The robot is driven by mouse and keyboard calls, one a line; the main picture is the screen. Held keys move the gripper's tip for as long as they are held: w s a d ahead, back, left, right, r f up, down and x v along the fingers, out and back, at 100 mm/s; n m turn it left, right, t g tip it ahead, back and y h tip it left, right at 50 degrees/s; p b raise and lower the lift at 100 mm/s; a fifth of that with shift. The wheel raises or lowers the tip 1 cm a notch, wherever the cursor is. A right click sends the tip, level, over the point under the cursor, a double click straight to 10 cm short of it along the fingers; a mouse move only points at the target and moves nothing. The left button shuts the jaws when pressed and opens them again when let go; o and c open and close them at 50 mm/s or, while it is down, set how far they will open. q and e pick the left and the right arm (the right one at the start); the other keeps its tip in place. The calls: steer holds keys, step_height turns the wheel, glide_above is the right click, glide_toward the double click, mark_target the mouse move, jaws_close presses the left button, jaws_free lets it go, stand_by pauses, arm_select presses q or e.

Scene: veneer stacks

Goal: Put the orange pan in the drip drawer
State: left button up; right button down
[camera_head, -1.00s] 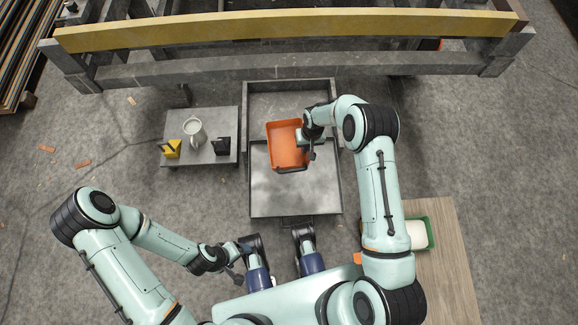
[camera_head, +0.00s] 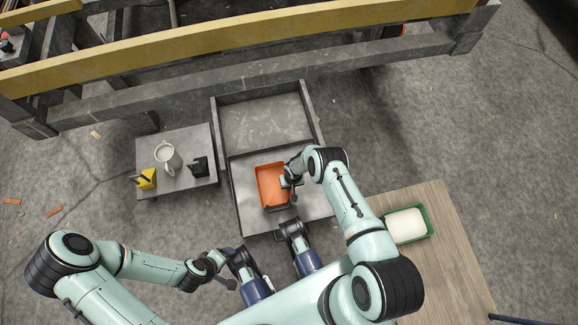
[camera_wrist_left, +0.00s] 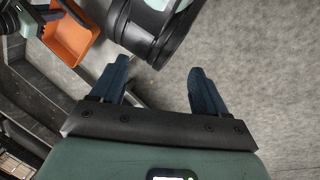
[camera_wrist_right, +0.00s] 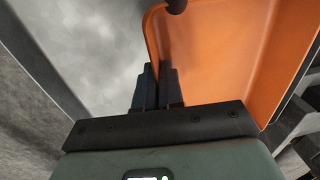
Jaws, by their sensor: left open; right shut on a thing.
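The orange pan (camera_head: 270,187) is over the front, pulled-out part of the grey metal drip drawer (camera_head: 246,217). My right gripper (camera_head: 288,182) is shut on the pan's right rim. In the right wrist view, its two fingers (camera_wrist_right: 158,88) pinch the wall of the pan (camera_wrist_right: 215,60). I cannot tell whether the pan's underside touches the drawer floor. My left gripper (camera_head: 229,281) is low, left of the drawer's front. In the left wrist view, its fingers (camera_wrist_left: 160,88) are apart with nothing between, and the pan (camera_wrist_left: 72,38) shows at upper left.
A low grey table (camera_head: 205,184) left of the drawer holds a light mug (camera_head: 167,158), a yellow item (camera_head: 147,179) and a black item (camera_head: 201,167). A green tray (camera_head: 417,238) with a white block lies on a wooden board (camera_head: 452,270).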

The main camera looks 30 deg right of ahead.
steer(key=shift+f, duration=0.9)
step_height(320, 180, down, 4)
steer(key=shift+r+b, duration=0.2)
steer(key=shift+b, duration=0.95)
steer(key=shift+w+f, duration=0.1)
steer(key=shift+f, duration=0.2)
arm_select(q)
steer(key=w+a+f+t, duration=0.1)
steer(key=w+a+f, duration=0.1)
steer(key=w+f, duration=0.1)
steer(key=shift+w+a+y, duration=0.15)
steer(key=shift+w+y, duration=0.25)
steer(key=shift+w, duration=0.4)
steer(key=shift+f, duration=0.1)
arm_select(e)
steer(key=shift+f, duration=0.1)
steer(key=c, duration=1.3)
jaws_free()
arm_select(q)
steer(key=shift+f, duration=0.15)
arm_select(e)
steer(key=shift+o, duration=0.2)
